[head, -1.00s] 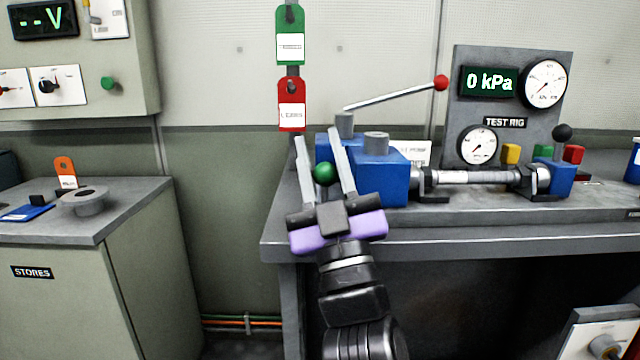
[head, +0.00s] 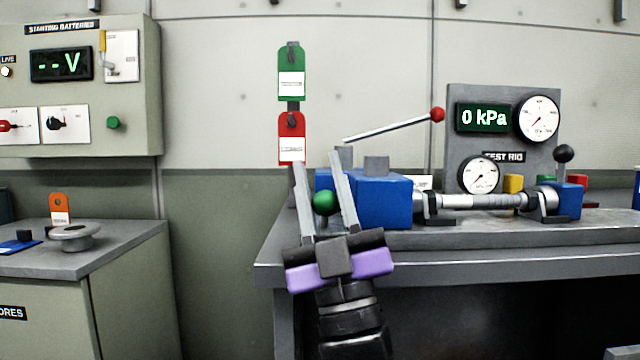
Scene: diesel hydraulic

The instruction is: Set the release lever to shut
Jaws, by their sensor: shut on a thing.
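The blue hand pump (head: 385,203) stands at the left end of the bench. The contact points and the lever's exact angle cannot be made out.
The pump's long handle with a red ball (head: 437,115) slants up to the right above the pump. A test rig panel (head: 550,160) reading 0 kPa stands behind. A stores cabinet (head: 130,280) stands left.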

